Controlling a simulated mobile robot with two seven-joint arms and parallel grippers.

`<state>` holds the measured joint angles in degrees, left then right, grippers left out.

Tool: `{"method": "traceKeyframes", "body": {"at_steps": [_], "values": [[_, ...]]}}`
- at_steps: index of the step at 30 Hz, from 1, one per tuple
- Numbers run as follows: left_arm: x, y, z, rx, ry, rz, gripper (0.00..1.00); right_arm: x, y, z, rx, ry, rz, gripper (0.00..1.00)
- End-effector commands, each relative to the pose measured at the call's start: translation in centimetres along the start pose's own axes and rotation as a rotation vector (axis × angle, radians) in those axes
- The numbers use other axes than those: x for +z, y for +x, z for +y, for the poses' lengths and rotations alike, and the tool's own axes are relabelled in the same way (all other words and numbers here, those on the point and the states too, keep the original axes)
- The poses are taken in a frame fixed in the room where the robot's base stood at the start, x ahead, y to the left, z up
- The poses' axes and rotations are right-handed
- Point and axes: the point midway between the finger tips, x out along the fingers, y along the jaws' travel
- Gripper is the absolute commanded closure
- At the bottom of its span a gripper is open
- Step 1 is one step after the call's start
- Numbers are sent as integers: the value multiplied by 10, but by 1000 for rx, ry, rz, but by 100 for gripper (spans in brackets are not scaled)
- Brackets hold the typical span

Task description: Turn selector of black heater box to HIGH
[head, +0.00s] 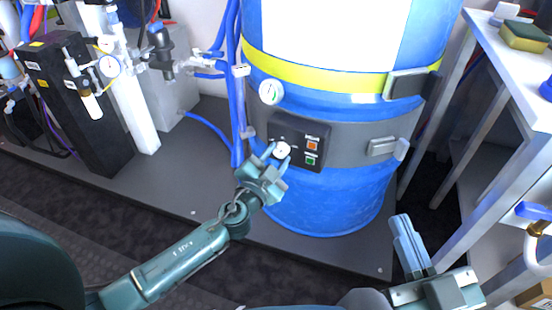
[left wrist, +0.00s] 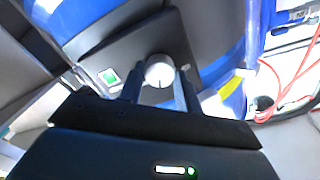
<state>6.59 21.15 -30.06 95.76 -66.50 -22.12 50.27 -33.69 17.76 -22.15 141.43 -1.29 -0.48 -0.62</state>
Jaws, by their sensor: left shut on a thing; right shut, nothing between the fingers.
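The black heater box (head: 297,133) is fixed to a grey band around the blue drum. Its selector is a round white knob (head: 282,149) at the box's left side, beside an orange button (head: 312,143) and a green button (head: 310,161). My left gripper (head: 275,156) is shut on the selector knob. The left wrist view shows the knob (left wrist: 159,74) between the two dark fingers, with the green button (left wrist: 109,77) to the left. The setting labels are too small to read. My right gripper (head: 408,244) is shut and empty, low at the right, away from the box.
The blue drum (head: 330,205) stands on a grey platform, with a dial gauge (head: 271,92) above the box. Blue hoses (head: 236,110) run down its left side. A metal shelf (head: 490,130) with a sponge (head: 523,37) stands at the right. A black unit (head: 75,110) stands at the left.

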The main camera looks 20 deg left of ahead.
Motion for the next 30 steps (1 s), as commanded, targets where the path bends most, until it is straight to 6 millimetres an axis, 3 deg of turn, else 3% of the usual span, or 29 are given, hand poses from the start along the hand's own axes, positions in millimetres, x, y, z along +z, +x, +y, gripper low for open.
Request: {"method": "traceKeyframes", "body": {"at_steps": [15,30], "values": [[-2,1,-2,-5,443,1,89,-1,0,-1,-2,-1,2,100],[-2,2,-2,-5,623,3,89,3,0,0,10,4,-10,100]]}}
